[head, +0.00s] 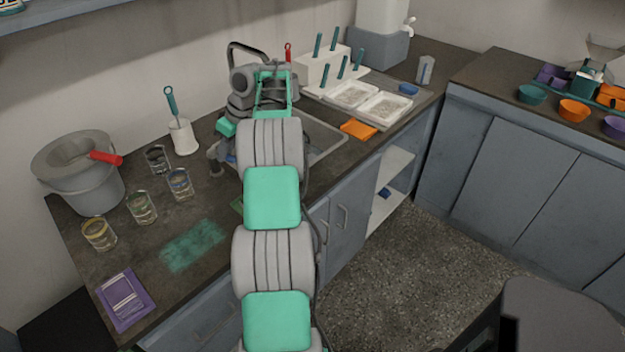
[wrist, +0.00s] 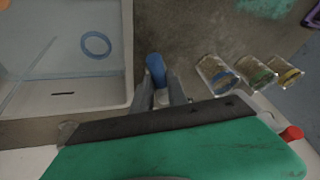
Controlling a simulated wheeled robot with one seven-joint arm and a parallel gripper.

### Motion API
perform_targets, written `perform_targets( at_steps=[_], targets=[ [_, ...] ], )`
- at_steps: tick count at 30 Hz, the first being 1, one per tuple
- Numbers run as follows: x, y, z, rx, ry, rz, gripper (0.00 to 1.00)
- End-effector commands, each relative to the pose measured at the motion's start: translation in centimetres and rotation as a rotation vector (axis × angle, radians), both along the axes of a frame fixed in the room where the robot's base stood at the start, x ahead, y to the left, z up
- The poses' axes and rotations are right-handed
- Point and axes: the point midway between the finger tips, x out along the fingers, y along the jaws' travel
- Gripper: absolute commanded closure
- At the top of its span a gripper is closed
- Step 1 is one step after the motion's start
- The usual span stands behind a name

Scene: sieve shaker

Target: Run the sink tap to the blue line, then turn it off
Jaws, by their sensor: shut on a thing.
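My gripper (wrist: 165,98) is shut on a blue rounded piece (wrist: 156,68) beside the sink rim; it looks like a tap handle, but I cannot be sure. In the head view my gripper (head: 214,160) is low at the sink's left side, and my arm hides most of that area. The sink (head: 328,142) shows partly behind my arm. In the wrist view the sink basin (wrist: 45,97) fills the left, with a blue ring (wrist: 96,44) inside and a faint blue line (wrist: 85,77). I cannot make out the spout, running water or the water level.
Several glass beakers stand left of the gripper, including one with a blue band (head: 180,184), one green (head: 141,207) and one yellow (head: 98,234). A brush holder (head: 183,137) and grey bucket (head: 80,180) stand behind. White trays (head: 385,108) and an orange cloth (head: 358,129) lie right.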

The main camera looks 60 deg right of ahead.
Motion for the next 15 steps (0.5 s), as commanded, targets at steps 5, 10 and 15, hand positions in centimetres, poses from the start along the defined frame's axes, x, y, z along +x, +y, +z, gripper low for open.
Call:
perform_targets(
  at_steps=[5, 10, 15],
  targets=[
    [0.1, 0.2, 0.0, -0.003, -0.005, -0.040, 1.00],
    [0.1, 0.7, -0.6, -0.005, -0.006, -0.120, 1.00],
    [0.1, 1.2, -0.1, -0.004, -0.005, -0.211, 1.00]
  ],
)
